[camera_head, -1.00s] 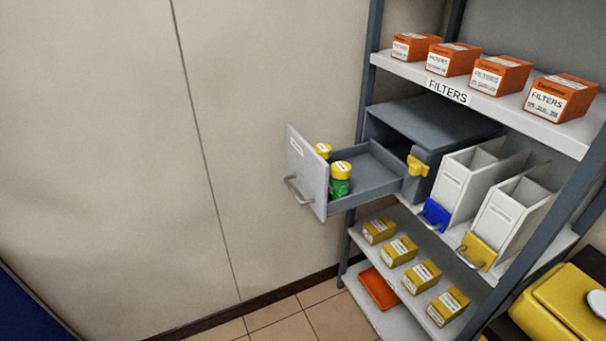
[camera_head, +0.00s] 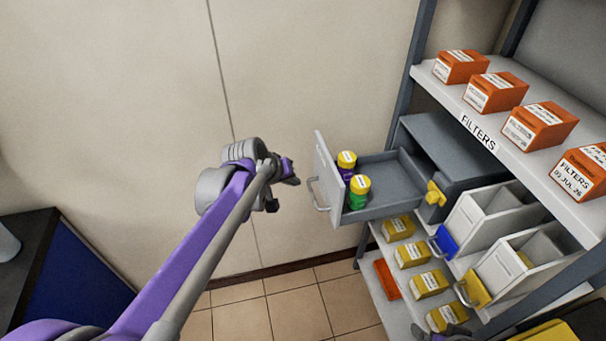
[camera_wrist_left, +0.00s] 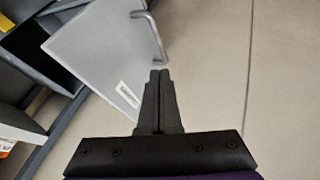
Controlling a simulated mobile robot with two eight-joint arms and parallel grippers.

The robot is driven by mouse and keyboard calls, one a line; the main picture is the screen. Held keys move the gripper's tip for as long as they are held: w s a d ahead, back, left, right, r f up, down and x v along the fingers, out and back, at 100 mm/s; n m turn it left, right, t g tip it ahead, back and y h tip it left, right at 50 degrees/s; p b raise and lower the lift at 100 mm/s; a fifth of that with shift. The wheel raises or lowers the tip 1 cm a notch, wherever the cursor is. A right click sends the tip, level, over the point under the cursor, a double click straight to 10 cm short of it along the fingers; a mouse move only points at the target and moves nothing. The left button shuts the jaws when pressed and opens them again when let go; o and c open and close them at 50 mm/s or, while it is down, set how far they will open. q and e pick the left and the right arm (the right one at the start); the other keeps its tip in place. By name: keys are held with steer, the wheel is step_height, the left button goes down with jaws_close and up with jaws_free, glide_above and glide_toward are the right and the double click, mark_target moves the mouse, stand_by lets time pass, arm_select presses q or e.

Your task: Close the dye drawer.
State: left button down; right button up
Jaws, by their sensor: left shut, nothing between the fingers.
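The dye drawer (camera_head: 385,205) is pulled out from a grey cabinet (camera_head: 455,150) on the shelf rack. Its light grey front panel (camera_head: 328,170) faces left and carries a bar handle (camera_head: 316,194). My left gripper (camera_head: 297,181) is just left of the front panel, shut and empty. In the left wrist view, its closed fingertips (camera_wrist_left: 160,74) point toward the handle (camera_wrist_left: 152,35), with the panel (camera_wrist_left: 105,50) at left. Contact is not visible.
Orange filter boxes (camera_head: 540,125) stand on the upper shelf. White bins (camera_head: 490,215) stand right of the cabinet, near a yellow knob (camera_head: 434,194). Yellow boxes (camera_head: 411,254) sit on the lower shelf. The wall and floor left of the drawer are clear.

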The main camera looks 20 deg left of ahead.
arm_select(q)
steer(key=w+d+f, duration=0.1)
steer(key=w+f, duration=0.1)
steer(key=w+d+f, duration=0.1)
steer(key=w, duration=0.1)
steer(key=w+d+f, duration=0.1)
steer(key=w+f, duration=0.1)
steer(key=shift+d+f, duration=0.3)
steer(key=shift+f, duration=0.05)
steer(key=shift+w+d+f, duration=0.15)
steer(key=shift+w+d, duration=0.25)
steer(key=shift+d, duration=0.15)
arm_select(e)
steer(key=shift+w+r, duration=0.3)
steer(key=shift+w, duration=0.05)
arm_select(q)
steer(key=shift+s, duration=0.1)
arm_select(e)
steer(key=shift+s, duration=0.1)
arm_select(q)
steer(key=shift+d, duration=0.1)
